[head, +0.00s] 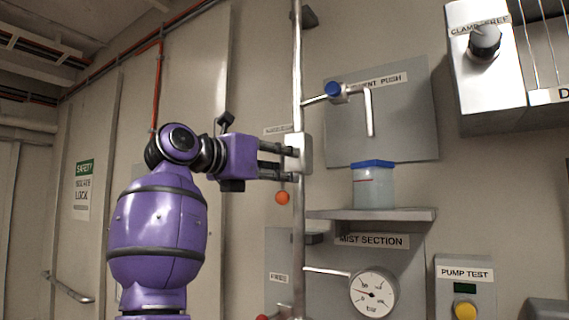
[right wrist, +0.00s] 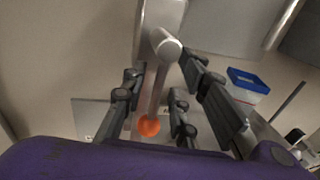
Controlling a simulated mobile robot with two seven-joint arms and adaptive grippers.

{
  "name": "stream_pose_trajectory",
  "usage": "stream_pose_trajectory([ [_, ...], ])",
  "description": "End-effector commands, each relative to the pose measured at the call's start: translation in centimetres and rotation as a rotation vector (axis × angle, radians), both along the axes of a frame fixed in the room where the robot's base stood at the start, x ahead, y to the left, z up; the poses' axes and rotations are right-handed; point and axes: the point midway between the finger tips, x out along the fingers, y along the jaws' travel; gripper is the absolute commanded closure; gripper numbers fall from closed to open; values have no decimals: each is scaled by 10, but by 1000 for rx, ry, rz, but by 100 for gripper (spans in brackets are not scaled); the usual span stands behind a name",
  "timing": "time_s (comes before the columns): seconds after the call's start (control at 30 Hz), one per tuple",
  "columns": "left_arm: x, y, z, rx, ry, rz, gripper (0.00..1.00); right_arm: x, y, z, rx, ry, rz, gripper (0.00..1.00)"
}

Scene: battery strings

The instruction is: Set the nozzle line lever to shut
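A valve with a pale body (head: 304,152) sits on the vertical pipe in the head view. Its lever hangs down and ends in an orange knob (head: 282,198). The small label (head: 279,130) beside it is too blurred to read surely. My right gripper (head: 287,160) is at this valve, fingers pointing right, above the knob. In the right wrist view the lever (right wrist: 157,90) runs from the round hub (right wrist: 166,45) to the orange knob (right wrist: 149,127). The fingers (right wrist: 163,88) stand apart on both sides of the lever, with gaps visible. My left gripper is not in view.
A blue-handled tap (head: 333,91) and a blue-lidded jar (head: 374,187) on a shelf (head: 410,214) stand just right of the pipe. A gauge (head: 373,293) is below. Another red knob (head: 262,317) shows at the bottom edge. The wall left of the pipe is mostly clear.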

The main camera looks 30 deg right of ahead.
Motion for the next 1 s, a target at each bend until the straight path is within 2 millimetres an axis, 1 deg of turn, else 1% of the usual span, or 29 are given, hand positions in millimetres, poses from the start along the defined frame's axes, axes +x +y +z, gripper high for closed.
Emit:
stream_pose_trajectory([
  [0.1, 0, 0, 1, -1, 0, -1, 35, 1, -6, 1, 0, -1, 0, 73],
  [0.37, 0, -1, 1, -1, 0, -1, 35, 2, -7, -1, 0, 1, 1, 73],
  [0.57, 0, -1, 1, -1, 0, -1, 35, 2, -7, 0, 0, 1, 1, 99],
  [0.6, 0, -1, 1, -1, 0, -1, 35, 2, -7, 0, -1, 1, 2, 100],
  [1.0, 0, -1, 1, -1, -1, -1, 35, 5, -6, 0, -1, -2, 4, 100],
])
